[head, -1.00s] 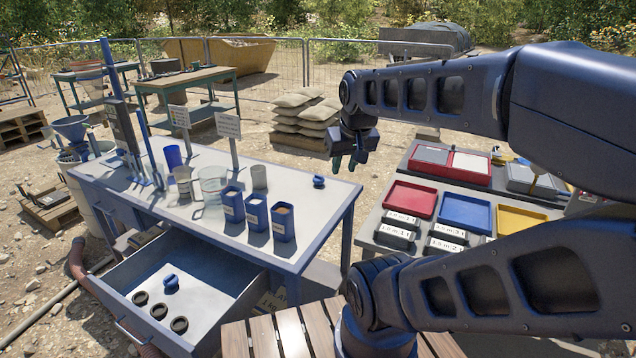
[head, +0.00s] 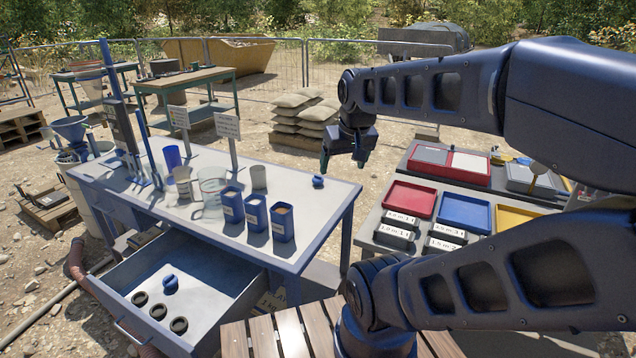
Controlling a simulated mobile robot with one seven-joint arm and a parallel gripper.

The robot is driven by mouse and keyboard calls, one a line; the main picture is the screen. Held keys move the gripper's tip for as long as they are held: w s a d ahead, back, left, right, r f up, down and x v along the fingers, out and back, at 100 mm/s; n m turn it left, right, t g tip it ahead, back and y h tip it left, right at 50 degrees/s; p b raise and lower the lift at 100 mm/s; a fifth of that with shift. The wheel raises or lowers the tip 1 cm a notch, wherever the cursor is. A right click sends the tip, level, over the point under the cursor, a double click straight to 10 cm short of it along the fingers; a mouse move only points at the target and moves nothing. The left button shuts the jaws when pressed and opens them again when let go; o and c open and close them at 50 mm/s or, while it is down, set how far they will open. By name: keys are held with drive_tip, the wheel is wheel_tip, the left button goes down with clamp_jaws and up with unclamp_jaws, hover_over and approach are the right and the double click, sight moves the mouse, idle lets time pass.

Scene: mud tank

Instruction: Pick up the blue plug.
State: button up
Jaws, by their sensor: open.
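A small blue plug (head: 318,181) sits on the right end of the white-topped table (head: 300,178). A second blue plug-like piece (head: 170,284) lies in the table's open drawer (head: 215,300), behind several dark rings (head: 158,312). I cannot tell from the picture which of the two the task means. My gripper (head: 342,165) hangs above the right end of the table with its fingers pointing down. It is open and empty, just to the upper right of the plug on the table, and not touching it as far as I can see.
Several blue containers (head: 256,212) and a clear jug (head: 211,190) stand left of the plug. A second table on the right holds a red tray (head: 409,198) and a blue tray (head: 464,211). The tabletop around the plug is clear.

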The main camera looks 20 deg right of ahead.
drive_tip(key=w+d+r+m, duration=0.1)
drive_tip(key=w+m, duration=0.1)
drive_tip(key=w, duration=0.6)
drive_tip(key=w+d+r+m, duration=0.1)
drive_tip(key=w+d, duration=0.1)
drive_tip(key=w, duration=0.7)
drive_tip(key=m+g+h, duration=0.2)
drive_tip(key=m+h, duration=0.2)
drive_tip(key=m, duration=0.4)
hover_over(318, 176)
drive_tip(key=s+a, duration=0.2)
drive_tip(key=a, duration=0.1)
wheel_tip(318, 176, down, 30)
drive_tip(key=x, duration=1)
drive_tip(key=shift+w+a+f, duration=0.1)
drive_tip(key=shift+w+f, duration=0.15)
drive_tip(key=shift+f, duration=0.1)
drive_tip(key=shift+c, duration=0.2)
drive_tip(key=c, duration=1)
